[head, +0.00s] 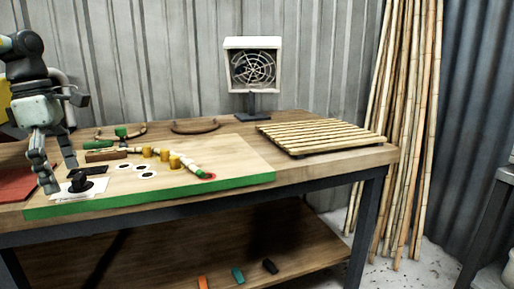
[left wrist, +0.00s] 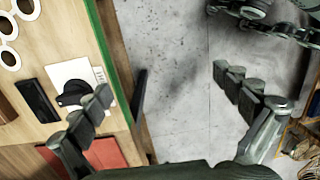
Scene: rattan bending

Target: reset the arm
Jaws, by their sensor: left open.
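My left gripper (head: 66,144) is at the left side of the head view, over the left front end of the workbench. Its fingers are spread wide, with nothing between them. In the left wrist view the two fingers of my left gripper (left wrist: 162,82) stand far apart, with grey floor beyond the gap. The left finger overlaps the bench edge in that view, near a black knob on a white plate (left wrist: 72,82); I cannot tell whether it touches. My right gripper is not in view.
The wooden workbench (head: 330,163) carries a green-edged board (head: 232,168) with yellow pegs and a jointed rattan piece (head: 193,165). A slatted rack (head: 318,134) lies at right, a fan heater (head: 253,68) stands behind, and bamboo poles (head: 407,110) lean on the wall.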

